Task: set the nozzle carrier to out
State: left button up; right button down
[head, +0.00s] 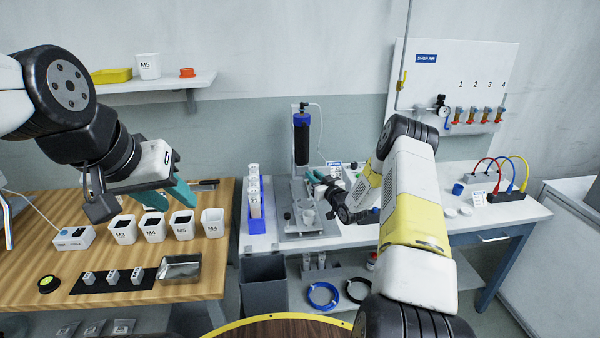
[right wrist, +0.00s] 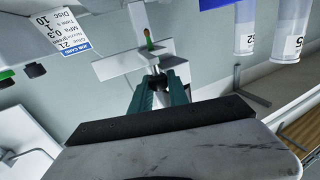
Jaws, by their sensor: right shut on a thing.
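A dispensing station (head: 288,228) with a grey base and a tall dark cartridge (head: 301,140) stands on the white bench. In the right wrist view, a pale cross-shaped part (right wrist: 112,66) with a small green-and-orange piece lies just beyond my right fingertips; it looks like the nozzle carrier. My right gripper (right wrist: 158,84) is shut on a small dark knob (right wrist: 158,80) at the near end of this part. In the head view my right gripper (head: 314,178) is at the station, and my own wrist hides part of it. My left gripper (head: 168,195) is open and empty above the wooden table.
White bins (head: 153,228) stand on the wooden table below my left gripper. A blue rack (head: 257,219) with tubes is left of the station. A job card (right wrist: 55,32) shows in the right wrist view. Coloured cables (head: 508,175) and white discs are on the right of the bench.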

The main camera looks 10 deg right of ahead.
jog(key=d, duration=0.6)
jog(key=shift+s+d+f, duration=0.15)
jog(key=shift+d+f, duration=0.05)
jog(key=shift+d, duration=0.1)
jog(key=c, duration=1.5)
grip_release()
jog(key=shift+d, duration=0.1)
jog(key=shift+o, duration=1.1)
jog(key=shift+r, duration=0.15)
jog(key=v, duration=0.7)
jog(key=shift+s, duration=0.4)
